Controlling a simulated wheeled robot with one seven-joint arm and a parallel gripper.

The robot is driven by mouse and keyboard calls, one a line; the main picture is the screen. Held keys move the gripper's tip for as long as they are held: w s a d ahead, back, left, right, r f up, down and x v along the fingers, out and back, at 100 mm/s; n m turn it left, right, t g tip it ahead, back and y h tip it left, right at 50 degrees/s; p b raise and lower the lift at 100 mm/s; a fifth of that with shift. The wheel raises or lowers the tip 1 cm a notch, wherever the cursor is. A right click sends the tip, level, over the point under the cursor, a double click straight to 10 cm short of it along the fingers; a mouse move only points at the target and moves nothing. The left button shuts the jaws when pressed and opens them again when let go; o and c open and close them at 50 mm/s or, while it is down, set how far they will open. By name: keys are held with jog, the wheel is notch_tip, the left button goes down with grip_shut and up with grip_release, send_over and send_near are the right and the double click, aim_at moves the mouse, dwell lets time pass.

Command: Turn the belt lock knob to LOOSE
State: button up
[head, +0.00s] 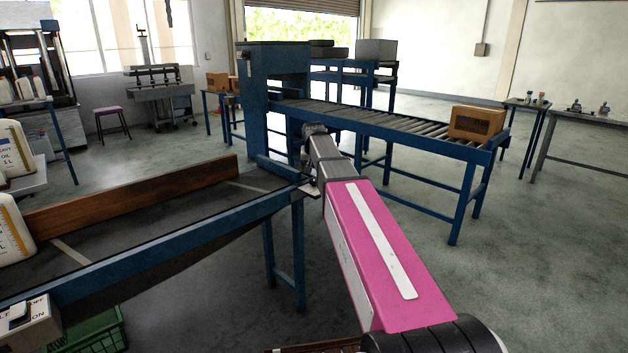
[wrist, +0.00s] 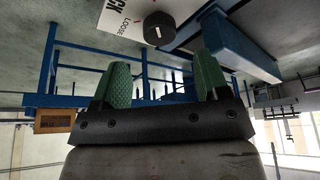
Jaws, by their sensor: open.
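The belt lock knob (wrist: 159,28) is a round black knob with a short white mark on its face, at the top of the wrist view. In the head view my arm reaches to the end of the belt conveyor (head: 150,222); the knob and fingers are not clear there.
A blue frame (head: 257,105) stands at the belt's far end, close to my arm. A roller conveyor (head: 390,128) carries a cardboard box (head: 476,123) at the right. An OFF/ON switch box (head: 30,325) is at lower left. Open floor lies at the right.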

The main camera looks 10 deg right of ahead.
aim_at(314, 179)
jog(key=shift+x, duration=3.2)
jog(key=shift+c, duration=0.3)
jog(key=c, duration=0.8)
